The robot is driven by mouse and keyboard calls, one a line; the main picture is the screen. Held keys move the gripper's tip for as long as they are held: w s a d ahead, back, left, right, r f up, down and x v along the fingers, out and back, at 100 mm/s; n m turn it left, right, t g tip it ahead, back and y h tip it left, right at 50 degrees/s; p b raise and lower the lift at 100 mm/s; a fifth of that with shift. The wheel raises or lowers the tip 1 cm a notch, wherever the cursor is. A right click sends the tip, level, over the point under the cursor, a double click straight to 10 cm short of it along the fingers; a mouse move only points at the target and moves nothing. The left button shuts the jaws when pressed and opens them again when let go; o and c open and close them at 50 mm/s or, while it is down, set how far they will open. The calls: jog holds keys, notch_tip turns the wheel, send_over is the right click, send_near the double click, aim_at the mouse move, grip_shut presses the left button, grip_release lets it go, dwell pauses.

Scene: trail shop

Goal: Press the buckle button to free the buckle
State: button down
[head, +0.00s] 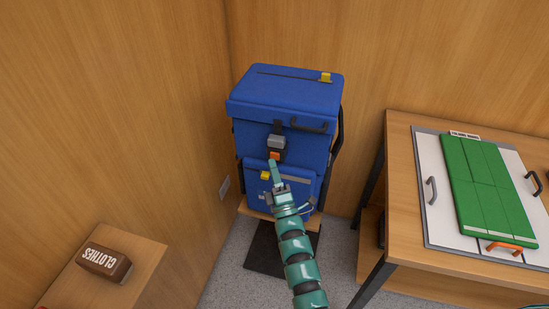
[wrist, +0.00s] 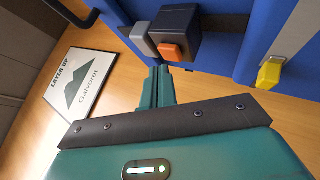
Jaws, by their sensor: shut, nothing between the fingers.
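A blue backpack (head: 287,105) stands upright in the corner in the head view. On its front strap is the buckle (head: 275,143), a grey clip and dark housing with an orange button (head: 275,156). In the wrist view the buckle housing (wrist: 177,28), its grey clip (wrist: 143,38) and orange button (wrist: 174,52) are at top centre. My gripper (head: 272,162) is shut and empty, its fingertips just below the button; in the wrist view the fingertips (wrist: 160,70) are close to the button. I cannot tell whether they touch it. The grey clip sits against the dark housing.
Yellow zip pulls (head: 325,77) show on the backpack; one (wrist: 269,72) is at right in the wrist view. A table (head: 398,135) with a green folding board (head: 490,185) stands right. A block marked CLOTHES (head: 104,262) lies on a wooden surface left. A framed sign (wrist: 82,85) hangs nearby.

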jog(key=shift+w+d+b, duration=0.25)
jog(key=shift+w+b, duration=0.35)
jog(key=shift+w, duration=0.1)
dwell(0.9)
dwell(0.3)
jog(key=shift+s+a+b, duration=0.3)
jog(key=shift+s+b, duration=0.05)
jog(key=shift+s, duration=0.55)
jog(key=s, duration=0.1)
jog(key=s+a, duration=0.1)
jog(key=s, duration=0.1)
jog(key=s+b, duration=0.1)
jog(key=shift+s+a, duration=0.25)
jog(key=shift+s, duration=0.1)
dwell(0.6)
